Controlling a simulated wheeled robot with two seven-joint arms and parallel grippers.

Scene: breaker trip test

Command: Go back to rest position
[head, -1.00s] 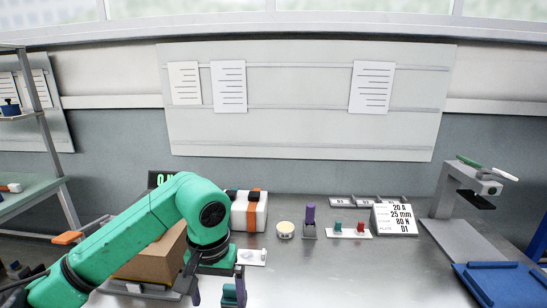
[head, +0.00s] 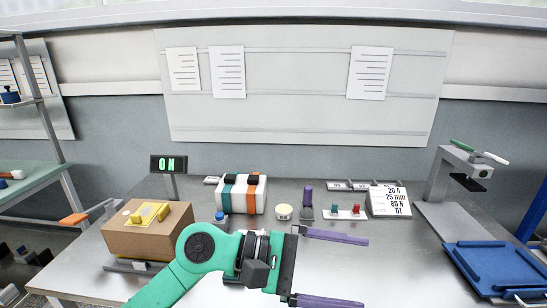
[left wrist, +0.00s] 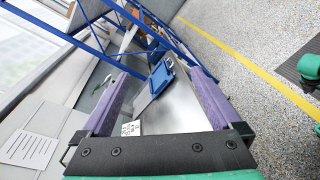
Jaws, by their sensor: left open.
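My left arm comes in from the bottom left in the head view. My left gripper (head: 366,270) is open and empty, its two purple fingers spread wide and pointing right above the bare front of the table. In the left wrist view the two purple fingers (left wrist: 150,100) are far apart with nothing between them; the blue tray (left wrist: 161,77) shows beyond. My right gripper is in neither view.
A cardboard box (head: 150,238) with a yellow part on top stands left of my arm, before the lit ON display (head: 168,164). A white-green-orange block (head: 241,193), cream round item (head: 283,212), purple-handled piece (head: 308,203) and number card (head: 389,202) line the back. A grey stand (head: 443,190) and blue tray (head: 493,268) are right.

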